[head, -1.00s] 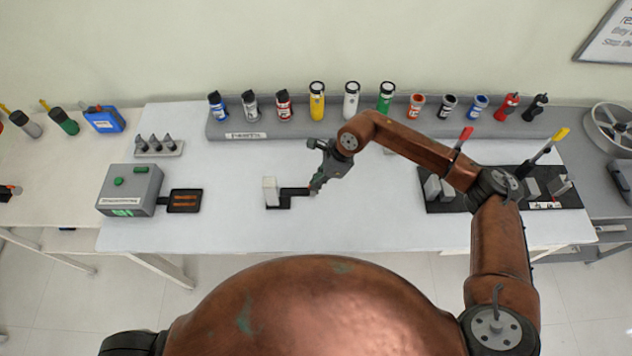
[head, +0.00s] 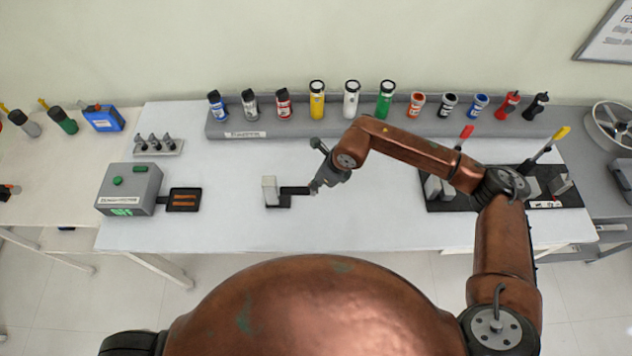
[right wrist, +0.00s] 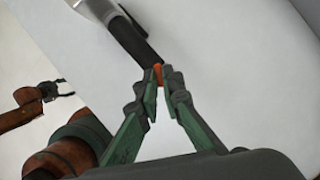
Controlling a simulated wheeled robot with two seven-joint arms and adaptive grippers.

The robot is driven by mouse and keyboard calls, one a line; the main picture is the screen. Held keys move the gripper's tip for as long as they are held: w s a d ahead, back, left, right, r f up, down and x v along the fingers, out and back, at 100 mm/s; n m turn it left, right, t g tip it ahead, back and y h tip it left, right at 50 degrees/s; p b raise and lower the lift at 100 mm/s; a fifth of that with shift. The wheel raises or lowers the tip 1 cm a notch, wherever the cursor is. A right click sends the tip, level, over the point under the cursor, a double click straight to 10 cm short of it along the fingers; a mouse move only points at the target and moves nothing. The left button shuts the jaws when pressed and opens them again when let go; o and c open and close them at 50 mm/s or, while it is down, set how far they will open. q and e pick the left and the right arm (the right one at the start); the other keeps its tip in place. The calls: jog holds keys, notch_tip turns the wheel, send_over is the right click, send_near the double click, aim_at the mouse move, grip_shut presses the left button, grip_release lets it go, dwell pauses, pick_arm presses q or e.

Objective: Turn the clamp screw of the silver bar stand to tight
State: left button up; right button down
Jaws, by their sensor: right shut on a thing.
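The silver bar stand (head: 269,189) stands on the white table near its front middle, with a pale upright block and a dark arm reaching right. The silver part also shows in the right wrist view (right wrist: 97,10), with its black arm (right wrist: 137,40). The orange clamp screw (right wrist: 158,73) is at the end of that arm. My right gripper (head: 314,188) is at that end, its fingertips (right wrist: 162,78) shut on the clamp screw and partly hiding it. My left gripper (right wrist: 66,89) shows at the left of the right wrist view, open and empty, away from the stand.
A grey box (head: 130,190) with green buttons and a black tray (head: 185,200) stand left of the stand. A grey rack (head: 345,129) of several bottles runs along the back. A black mat (head: 432,203) with levers lies at the right. The table around the stand is clear.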

jog(key=m, duration=0.1)
jog(key=m+t+b, duration=0.1)
jog(key=m, duration=0.1)
jog(key=shift+s+a+m+h, duration=0.2)
jog(key=shift+m+h, duration=0.1)
jog(key=shift+h, duration=0.1)
jog(key=m+b, duration=0.1)
jog(key=m+t+h, duration=0.1)
jog(key=m, duration=0.1)
jog(key=shift+a+m+b, duration=0.2)
jog(key=shift+m+b, duration=0.1)
jog(key=shift+b, duration=0.1)
jog(key=shift+a+m+h+b, duration=0.1)
jog(key=shift+m+h+b, duration=0.45)
jog(key=shift+m, duration=0.75)
jog(key=shift+a+m+h+b, duration=0.1)
jog(key=shift+m+h+b, duration=0.4)
jog(key=shift+m, duration=0.8)
jog(key=shift+d, duration=0.1)
jog(key=c, duration=2.1)
grip_release()
jog(key=shift+s, duration=0.1)
